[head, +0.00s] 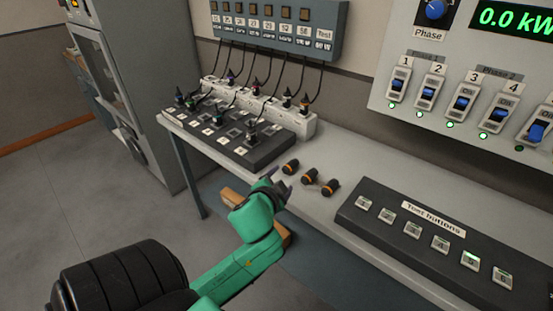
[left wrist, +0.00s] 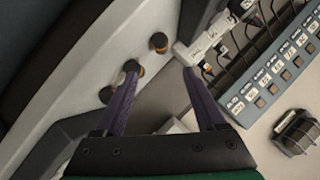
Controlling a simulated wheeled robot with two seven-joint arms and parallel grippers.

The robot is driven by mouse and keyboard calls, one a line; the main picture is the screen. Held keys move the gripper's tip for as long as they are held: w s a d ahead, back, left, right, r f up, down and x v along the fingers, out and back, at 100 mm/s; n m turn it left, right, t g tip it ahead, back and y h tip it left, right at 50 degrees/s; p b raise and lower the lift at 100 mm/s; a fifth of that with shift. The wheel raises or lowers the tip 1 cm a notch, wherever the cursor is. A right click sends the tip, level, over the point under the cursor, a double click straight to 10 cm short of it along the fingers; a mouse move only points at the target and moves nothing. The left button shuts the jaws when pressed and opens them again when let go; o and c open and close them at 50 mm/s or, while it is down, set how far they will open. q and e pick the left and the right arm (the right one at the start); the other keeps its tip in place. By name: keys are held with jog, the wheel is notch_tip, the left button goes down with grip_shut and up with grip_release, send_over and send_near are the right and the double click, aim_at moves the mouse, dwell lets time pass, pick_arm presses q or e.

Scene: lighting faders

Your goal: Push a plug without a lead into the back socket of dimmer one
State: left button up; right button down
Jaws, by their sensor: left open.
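Three loose dark plugs with orange bands and no leads lie on the grey bench: one nearest the dimmer block (head: 290,167), a middle one (head: 310,176) and one nearest the test buttons (head: 331,187). In the left wrist view they show as a row (left wrist: 158,42), (left wrist: 132,67), (left wrist: 106,94). My left gripper (head: 280,178) is open and empty at the bench's front edge, beside the plugs; in the left wrist view (left wrist: 159,73) one fingertip overlaps the middle plug. The dark dimmer block (head: 283,148) has rows of sockets, some holding plugs with leads. Which dimmer is one is too small to read.
A white socket strip (head: 302,130) with several leaded plugs stands behind the block, under a wall panel (head: 275,22) with hanging cables. The test buttons panel (head: 385,230) lies at the right. A phase switch panel (head: 390,60) is above it. Bare bench lies around the loose plugs.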

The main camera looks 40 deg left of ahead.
pick_arm(q)
jog(key=w+d+r+m+t+h, duration=0.1)
jog(key=w+r+m+t, duration=0.45)
jog(key=r, duration=0.55)
jog(key=w+d+r+m+t+h, duration=0.15)
jog(key=d+r+m+h, duration=0.45)
jog(key=d+m+h, duration=0.7)
jog(key=m+g+y, duration=0.9)
jog(key=m+g, duration=0.3)
send_near(286, 166)
jog(key=w, duration=0.1)
jog(key=shift+m, duration=0.25)
jog(key=b+x, duration=0.1)
jog(key=x, duration=0.3)
jog(key=b+x, duration=0.2)
jog(key=x, duration=0.3)
jog(key=shift+s+f, duration=0.1)
jog(key=shift+f, duration=0.35)
